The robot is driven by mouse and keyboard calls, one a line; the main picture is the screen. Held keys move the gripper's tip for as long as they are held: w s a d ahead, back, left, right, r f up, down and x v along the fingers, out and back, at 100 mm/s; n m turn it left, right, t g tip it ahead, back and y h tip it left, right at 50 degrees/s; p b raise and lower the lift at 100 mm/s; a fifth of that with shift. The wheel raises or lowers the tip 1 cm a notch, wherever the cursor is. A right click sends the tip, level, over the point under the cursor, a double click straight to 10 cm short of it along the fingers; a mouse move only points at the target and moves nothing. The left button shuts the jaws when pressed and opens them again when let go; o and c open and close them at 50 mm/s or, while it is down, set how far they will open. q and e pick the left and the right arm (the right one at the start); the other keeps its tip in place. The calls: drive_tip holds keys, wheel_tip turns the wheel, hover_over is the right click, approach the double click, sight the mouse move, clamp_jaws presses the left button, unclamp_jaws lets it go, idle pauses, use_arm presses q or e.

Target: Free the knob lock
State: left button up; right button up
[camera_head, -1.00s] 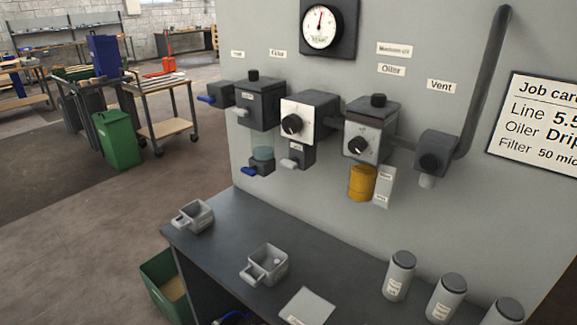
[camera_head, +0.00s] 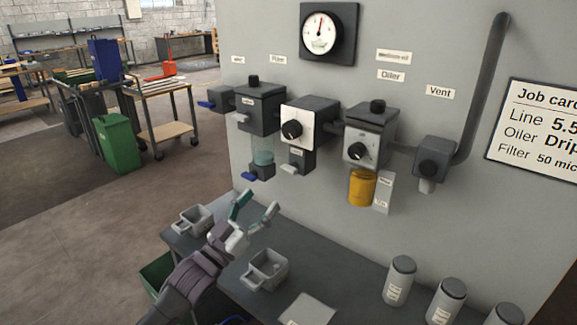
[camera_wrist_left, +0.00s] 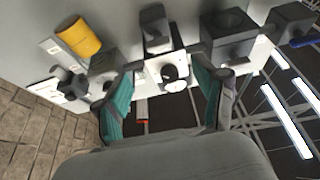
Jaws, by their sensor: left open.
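A regulator block (camera_head: 322,114) with a white face and a black round knob (camera_head: 291,129) is mounted on the grey panel. The knob also shows in the left wrist view (camera_wrist_left: 171,72), in the gap between the fingers. A second block, the oiler (camera_head: 372,122), has its own black knob (camera_head: 357,151) and a yellow bowl below. My left gripper (camera_head: 262,200) is open and empty, below and left of the regulator, apart from it, with its fingers pointing up toward the panel. Whether either knob is locked cannot be told. My right gripper is not in view.
The filter (camera_head: 259,108) with a clear bowl is left of the regulator; the vent block (camera_head: 433,160) and pipe are right. Below, the dark bench (camera_head: 330,260) holds two grey cups (camera_head: 265,270), a pale plate and several canisters (camera_head: 400,280). A gauge (camera_head: 320,33) hangs above.

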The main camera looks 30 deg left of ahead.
sight(286, 170)
use_arm(q)
drive_tip(key=p+x, duration=0.2)
drive_tip(key=x, duration=0.8)
drive_tip(key=shift+w, duration=0.1)
drive_tip(key=shift+p+x, duration=0.35)
drive_tip(key=shift+x, duration=0.45)
drive_tip(key=shift+f, duration=0.1)
drive_tip(key=shift+c, duration=0.2)
drive_tip(key=c, duration=1.1)
